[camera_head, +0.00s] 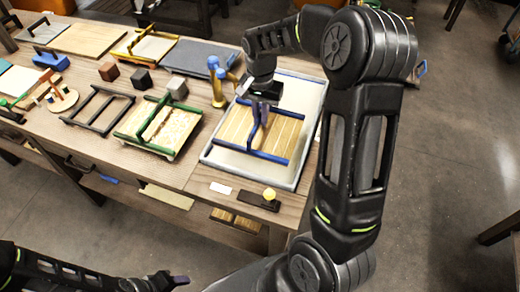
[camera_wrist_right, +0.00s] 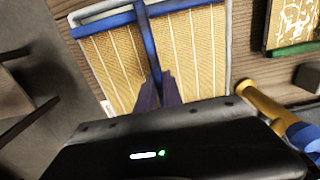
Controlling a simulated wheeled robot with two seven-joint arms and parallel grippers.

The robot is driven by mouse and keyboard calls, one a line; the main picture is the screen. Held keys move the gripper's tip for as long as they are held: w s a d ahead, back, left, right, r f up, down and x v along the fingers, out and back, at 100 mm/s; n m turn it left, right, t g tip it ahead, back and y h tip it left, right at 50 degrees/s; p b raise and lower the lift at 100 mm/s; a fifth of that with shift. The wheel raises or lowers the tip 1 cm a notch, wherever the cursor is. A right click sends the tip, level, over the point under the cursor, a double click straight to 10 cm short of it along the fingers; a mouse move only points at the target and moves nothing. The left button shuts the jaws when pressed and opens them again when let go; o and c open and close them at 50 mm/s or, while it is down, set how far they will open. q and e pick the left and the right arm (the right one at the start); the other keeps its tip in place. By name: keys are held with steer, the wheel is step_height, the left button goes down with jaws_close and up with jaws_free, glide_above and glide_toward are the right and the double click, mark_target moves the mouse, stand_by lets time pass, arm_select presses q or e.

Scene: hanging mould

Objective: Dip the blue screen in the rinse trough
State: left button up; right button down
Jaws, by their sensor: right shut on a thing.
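The blue screen (camera_head: 285,136) is a slatted tan panel with blue edge bars and a blue handle bar across its middle. It lies roughly flat within the outline of the pale grey rinse trough (camera_head: 220,163); I cannot tell whether it touches the bottom. My right gripper (camera_head: 262,103) is above it, shut on the handle. In the right wrist view the fingers (camera_wrist_right: 158,92) close around the handle of the screen (camera_wrist_right: 112,62). The trough's rim (camera_wrist_right: 88,13) shows beyond. My left gripper (camera_head: 178,281) is low at the bottom left, away from the table; its jaws are unclear.
Left of the trough lie a green-handled screen (camera_head: 170,130), a dark frame (camera_head: 98,109) and small blocks (camera_head: 140,78). A yellow-and-blue tap-like fixture (camera_head: 217,82) stands close at the trough's left edge. A dark block with a yellow knob (camera_head: 268,196) lies in front.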

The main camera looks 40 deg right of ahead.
step_height(320, 180, up, 4)
steer(key=p, duration=0.3)
stand_by(0.3)
